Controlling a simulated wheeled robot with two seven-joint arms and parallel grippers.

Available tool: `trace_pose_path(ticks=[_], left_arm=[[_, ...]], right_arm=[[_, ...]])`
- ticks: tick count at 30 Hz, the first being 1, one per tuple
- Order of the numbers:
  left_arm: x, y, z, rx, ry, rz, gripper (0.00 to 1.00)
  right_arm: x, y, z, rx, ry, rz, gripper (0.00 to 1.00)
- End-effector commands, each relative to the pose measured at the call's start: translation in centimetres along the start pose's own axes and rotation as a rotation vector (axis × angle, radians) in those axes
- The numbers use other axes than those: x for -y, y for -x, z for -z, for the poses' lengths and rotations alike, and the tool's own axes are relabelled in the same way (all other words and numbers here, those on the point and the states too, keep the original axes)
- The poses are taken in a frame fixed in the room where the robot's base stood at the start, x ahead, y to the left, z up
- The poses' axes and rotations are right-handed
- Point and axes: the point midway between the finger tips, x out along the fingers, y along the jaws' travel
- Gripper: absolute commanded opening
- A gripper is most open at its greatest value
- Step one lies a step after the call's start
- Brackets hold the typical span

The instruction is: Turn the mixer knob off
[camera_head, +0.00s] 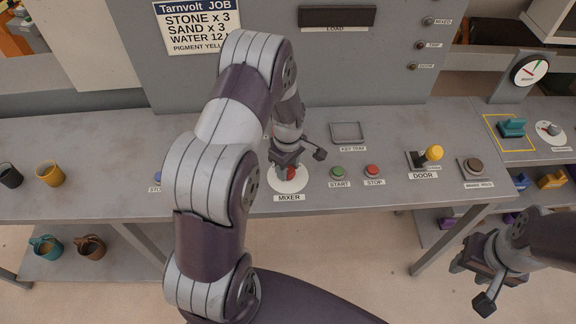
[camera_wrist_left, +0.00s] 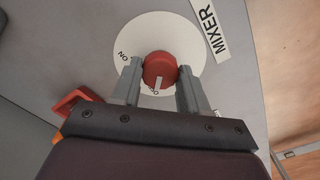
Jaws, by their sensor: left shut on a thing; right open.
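The red mixer knob (camera_head: 291,173) sits on a white round dial (camera_head: 301,183) above the MIXER label (camera_head: 289,198). My left gripper (camera_head: 287,166) is over it and hides much of it. In the left wrist view, the fingers of my left gripper (camera_wrist_left: 159,82) are on either side of the knob (camera_wrist_left: 160,66), shut on it. The knob's white pointer faces the gripper side, toward a partly hidden mark beginning with O. The ON mark (camera_wrist_left: 124,55) is at the dial's left. My right gripper (camera_head: 472,283) is open and empty, in front of the panel at lower right.
Green START (camera_head: 338,171) and red STOP (camera_head: 373,170) buttons are right of the mixer dial. Farther right are the yellow DOOR lever (camera_head: 433,153) and the brake button (camera_head: 474,165). A red part (camera_wrist_left: 76,101) shows beside the left gripper in the wrist view.

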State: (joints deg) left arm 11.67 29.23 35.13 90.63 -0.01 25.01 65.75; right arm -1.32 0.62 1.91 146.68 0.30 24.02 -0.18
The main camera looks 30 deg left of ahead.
Motion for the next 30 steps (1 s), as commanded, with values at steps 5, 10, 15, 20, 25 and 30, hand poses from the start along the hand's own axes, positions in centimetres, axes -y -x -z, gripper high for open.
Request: trace_pose_path(ticks=[5, 10, 15, 20, 25, 30], left_arm=[[-0.4, 0.3, 0.2, -0.005, 0.001, -0.011, 0.6], [-0.2, 0.2, 0.1, -0.003, 0.0, -0.006, 0.69], [-0.1, 0.3, 0.1, -0.002, 0.0, -0.004, 0.69], [-0.2, 2.9, 0.1, -0.003, 0.0, -0.008, 0.69], [-0.2, 7.6, 0.1, -0.004, 0.0, -0.009, 0.69], [-0.2, 11.3, 0.1, -0.003, 0.0, -0.008, 0.69]], right_arm=[[0.0, 0.0, 0.0, 0.0, 0.0, 0.0, 0.43], [0.0, 0.0, 0.0, 0.0, 0.0, 0.0, 0.43], [0.0, 0.0, 0.0, 0.0, 0.0, 0.0, 0.43], [0.0, -0.5, -0.1, 0.0, 0.0, 0.0, 0.43], [0.0, -1.1, -0.1, 0.0, 0.0, 0.0, 0.43], [0.0, -1.5, -0.2, 0.0, 0.0, 0.0, 0.43]])
